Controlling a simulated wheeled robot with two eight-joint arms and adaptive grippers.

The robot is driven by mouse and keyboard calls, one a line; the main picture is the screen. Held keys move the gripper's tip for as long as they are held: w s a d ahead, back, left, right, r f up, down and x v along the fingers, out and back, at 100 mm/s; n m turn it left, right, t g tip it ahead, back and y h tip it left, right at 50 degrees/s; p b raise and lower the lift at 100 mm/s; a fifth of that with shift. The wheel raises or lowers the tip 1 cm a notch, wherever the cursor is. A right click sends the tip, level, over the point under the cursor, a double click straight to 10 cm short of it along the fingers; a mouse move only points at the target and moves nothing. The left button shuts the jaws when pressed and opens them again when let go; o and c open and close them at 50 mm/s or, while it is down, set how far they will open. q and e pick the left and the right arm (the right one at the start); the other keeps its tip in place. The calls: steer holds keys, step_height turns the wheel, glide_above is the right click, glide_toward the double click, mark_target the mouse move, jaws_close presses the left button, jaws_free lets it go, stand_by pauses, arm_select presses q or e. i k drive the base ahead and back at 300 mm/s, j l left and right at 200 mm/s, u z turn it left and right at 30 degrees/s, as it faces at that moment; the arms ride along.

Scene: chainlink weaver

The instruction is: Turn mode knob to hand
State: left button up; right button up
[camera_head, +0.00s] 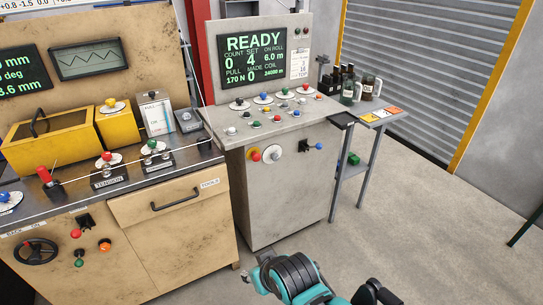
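The grey console (290,190) stands in the middle with a READY screen. No mode or hand label is readable, so I cannot tell which is the mode knob. Teal and black parts of my arm show at the bottom, below and apart from the console. No gripper fingers are in view.
A tan machine (175,235) with a drawer, handwheel and several controls stands at the left. A small side table (383,116) stands right of the console, with bottles and mugs nearby. The floor (420,235) in front and right is clear.

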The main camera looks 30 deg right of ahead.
mark_target(275, 157)
steer(key=i+l+z, duration=0.2)
steer(key=l, duration=0.25)
steer(key=l+z, duration=0.2)
steer(key=l, duration=0.25)
steer(key=i+l+z, duration=0.2)
steer(key=l, duration=0.2)
steer(key=k+l, duration=0.05)
